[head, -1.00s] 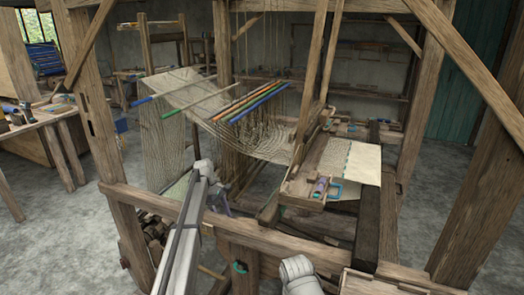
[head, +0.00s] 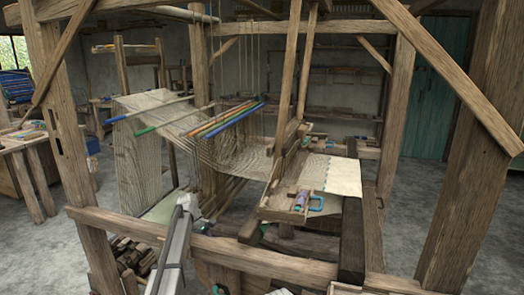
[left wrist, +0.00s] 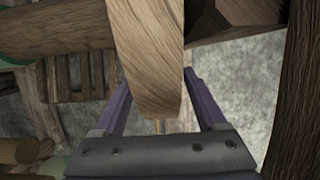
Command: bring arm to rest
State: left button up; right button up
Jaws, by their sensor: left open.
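My left arm (head: 174,250) reaches up from the bottom of the head view, across the front beam of the wooden loom (head: 240,252). Its gripper is hidden in the head view. In the left wrist view my left gripper (left wrist: 156,85) has its purple fingers spread apart. A pale wooden bar (left wrist: 150,45) runs down between them in the picture. I cannot tell whether the fingers touch it. A white part of my other arm (head: 280,292) shows at the bottom edge of the head view; my right gripper is not in view.
Loom posts and beams surround my left arm. Warp threads (head: 150,125) and coloured rods (head: 230,118) lie beyond it. A purple shuttle (head: 300,202) and a blue frame-like item (head: 316,204) rest near the cloth (head: 343,176). A bench (head: 22,140) stands at left.

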pick_arm(q)
jog(key=shift+w+a+r+p, duration=0.1)
jog(key=shift+a+r+p, duration=0.15)
jog(key=shift+r+p, duration=0.3)
jog(key=p+v, duration=0.6)
jog(key=shift+a+r, duration=0.1)
jog(key=shift+r, duration=0.2)
jog(key=b+x, duration=0.7)
jog(key=x, duration=0.1)
jog(key=shift+a, duration=0.1)
jog(key=shift+r, duration=0.2)
jog(key=d+r+y+p, duration=0.1)
jog(key=s+d+r+y+p, duration=0.1)
jog(key=p, duration=0.1)
jog(key=shift+d+r+t, duration=0.1)
jog(key=shift+d+t, duration=0.05)
jog(key=shift+t, duration=0.15)
jog(key=shift+d+r+y+p, duration=0.1)
jog(key=shift+d+y+p, duration=0.1)
jog(key=shift+y+p, duration=0.15)
jog(key=shift+y, duration=0.25)
notch_tip(320, 180, up, 12)
jog(key=p, duration=1.2)
jog(key=shift+w+r, duration=0.1)
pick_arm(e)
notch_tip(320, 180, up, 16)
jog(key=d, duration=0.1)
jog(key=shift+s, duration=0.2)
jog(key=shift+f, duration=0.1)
